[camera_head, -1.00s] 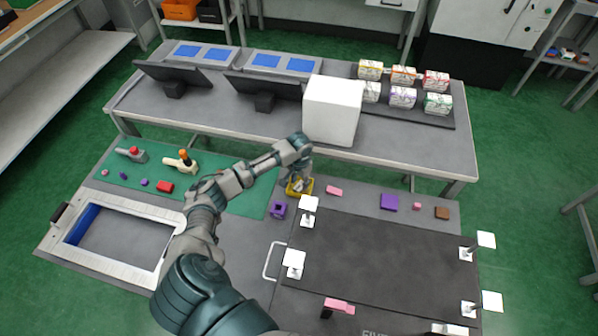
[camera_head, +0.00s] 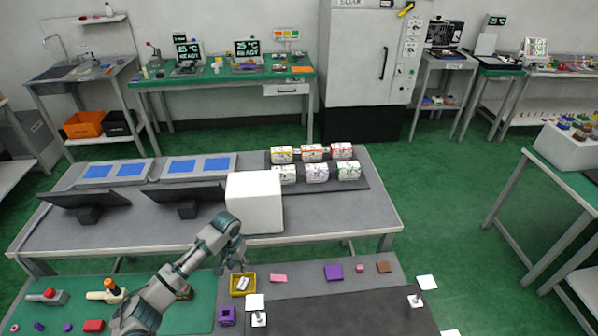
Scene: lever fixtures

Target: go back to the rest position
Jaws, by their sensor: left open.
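My left arm comes in from the lower left in the head view. My left gripper (camera_head: 234,262) is open and points down just above a small yellow tray (camera_head: 249,284). A small whitish piece (camera_head: 243,283) lies in the tray. Whether the fingertips touch the tray or the piece cannot be told. The lever fixtures, one with a red top (camera_head: 47,296) and one with an orange top (camera_head: 112,287), stand on the green mat (camera_head: 203,290) at the left. My right gripper is not in view.
A white box (camera_head: 254,203) stands on the grey table behind my gripper, beside dark monitors (camera_head: 187,199). A purple block (camera_head: 227,316), a pink block (camera_head: 278,278) and a purple square (camera_head: 333,272) lie nearby. White-topped posts (camera_head: 427,282) rise at the dark panel (camera_head: 345,312).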

